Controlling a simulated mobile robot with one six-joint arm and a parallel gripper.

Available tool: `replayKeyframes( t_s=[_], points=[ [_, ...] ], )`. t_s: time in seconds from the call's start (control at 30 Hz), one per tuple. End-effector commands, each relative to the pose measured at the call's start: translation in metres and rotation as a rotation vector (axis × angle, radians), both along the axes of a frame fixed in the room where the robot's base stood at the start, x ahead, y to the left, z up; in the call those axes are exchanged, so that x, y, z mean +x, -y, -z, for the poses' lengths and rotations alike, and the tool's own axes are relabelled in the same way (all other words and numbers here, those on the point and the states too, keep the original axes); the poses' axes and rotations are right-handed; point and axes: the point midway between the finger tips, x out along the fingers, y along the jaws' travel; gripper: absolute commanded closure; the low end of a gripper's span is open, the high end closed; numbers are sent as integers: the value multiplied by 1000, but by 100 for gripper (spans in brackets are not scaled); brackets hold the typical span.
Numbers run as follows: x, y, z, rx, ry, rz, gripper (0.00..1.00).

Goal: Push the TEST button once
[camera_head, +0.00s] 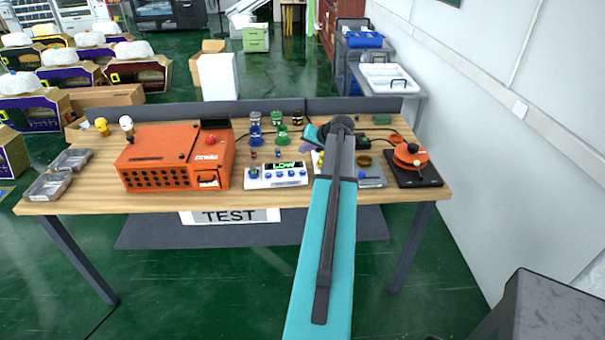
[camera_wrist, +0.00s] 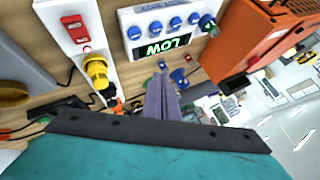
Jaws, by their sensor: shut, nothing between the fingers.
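A TEST sign (camera_head: 229,216) hangs at the table's front edge in the head view. Above it on the table is a white device (camera_head: 277,176) with a green LOW display and a row of blue knobs or buttons. I cannot read a TEST label on any single button. My gripper (camera_wrist: 163,98) is shut and empty, with its fingertips apart from the device's face in the picture. In the head view my arm hides it.
An orange machine (camera_head: 160,172) stands left of the device. A white strip (camera_wrist: 62,12) with red switches and a yellow plug (camera_wrist: 96,72) lies on the other side. Small blue pieces (camera_wrist: 178,76) and cups (camera_head: 255,118) stand behind the device.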

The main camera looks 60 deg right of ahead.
Motion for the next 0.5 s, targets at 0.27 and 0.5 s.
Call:
replayKeyframes(
  t_s=[0.27,0.5],
  points=[
    [0,0,28,1,-1,-1,100],
    [0,0,52,1,-1,-1,100]
  ],
)
